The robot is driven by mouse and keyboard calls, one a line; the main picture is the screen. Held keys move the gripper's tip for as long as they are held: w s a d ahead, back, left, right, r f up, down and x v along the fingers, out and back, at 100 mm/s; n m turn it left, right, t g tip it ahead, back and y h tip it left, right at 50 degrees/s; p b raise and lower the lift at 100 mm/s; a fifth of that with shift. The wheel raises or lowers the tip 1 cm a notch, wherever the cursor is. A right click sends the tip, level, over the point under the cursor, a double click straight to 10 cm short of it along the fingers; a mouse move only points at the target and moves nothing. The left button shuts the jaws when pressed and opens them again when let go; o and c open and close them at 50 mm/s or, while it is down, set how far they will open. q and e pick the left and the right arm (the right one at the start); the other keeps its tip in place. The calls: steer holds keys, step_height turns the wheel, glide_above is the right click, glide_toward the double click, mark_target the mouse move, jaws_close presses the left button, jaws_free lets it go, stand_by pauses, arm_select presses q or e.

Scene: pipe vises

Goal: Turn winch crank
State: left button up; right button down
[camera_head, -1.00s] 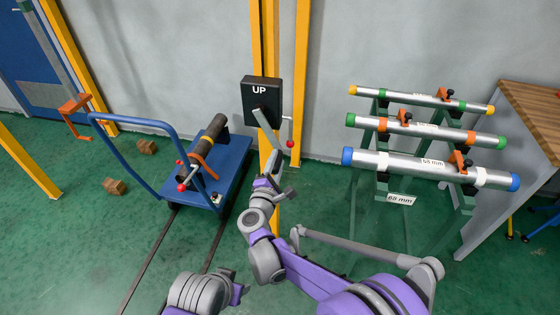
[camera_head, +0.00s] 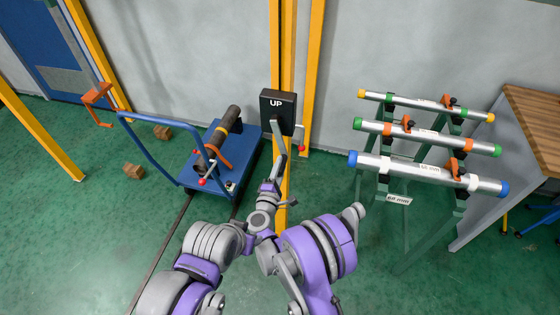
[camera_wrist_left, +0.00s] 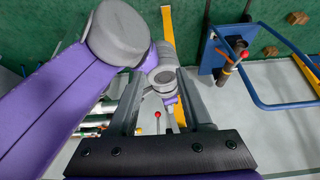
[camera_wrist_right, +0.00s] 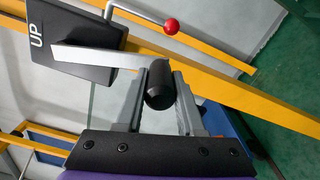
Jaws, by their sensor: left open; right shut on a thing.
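The winch is a black box marked UP (camera_head: 278,108) on a yellow post. Its grey crank arm (camera_head: 278,134) hangs down, tilted slightly right. My right gripper (camera_head: 271,183) is at the lower end of the crank. In the right wrist view, the crank's black grip (camera_wrist_right: 158,86) sits between its two fingers, and the gripper is shut on it. The crank arm there (camera_wrist_right: 92,58) runs from the box to the grip. My left gripper (camera_wrist_left: 160,74) is open and empty, with my right arm showing beyond its fingers.
A red-balled lever (camera_head: 301,148) sticks out beside the box; it also shows in the right wrist view (camera_wrist_right: 170,26). A blue cart (camera_head: 225,160) with a dark pipe stands left. A green rack (camera_head: 384,178) with three capped pipes stands right. My arms are close together.

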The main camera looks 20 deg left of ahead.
arm_select(q)
steer(key=shift+a+r, duration=0.15)
steer(key=shift+r, duration=0.2)
steer(key=shift+w, duration=0.1)
steer(key=c, duration=0.4)
steer(key=shift+g+y, duration=0.3)
steer(key=w, duration=0.1)
steer(key=w+r, duration=0.2)
steer(key=shift+w+d+r, duration=0.2)
steer(key=shift+w+d, duration=0.05)
steer(key=shift+w, duration=0.1)
jaws_close()
steer(key=w+d+r+y, duration=0.1)
steer(key=w+d, duration=0.2)
steer(key=w, duration=0.4)
steer(key=w+d+n+g+y, duration=0.15)
steer(key=w+d, duration=0.25)
steer(key=w, duration=0.4)
steer(key=w+d+r+y, duration=0.1)
steer(key=w+d+y, duration=0.15)
steer(key=w, duration=0.45)
steer(key=a+x, duration=0.1)
steer(key=x, duration=1.2)
steer(key=shift+s+a+h, duration=0.15)
steer(key=shift+s+h, duration=0.05)
steer(key=shift+h, duration=0.2)
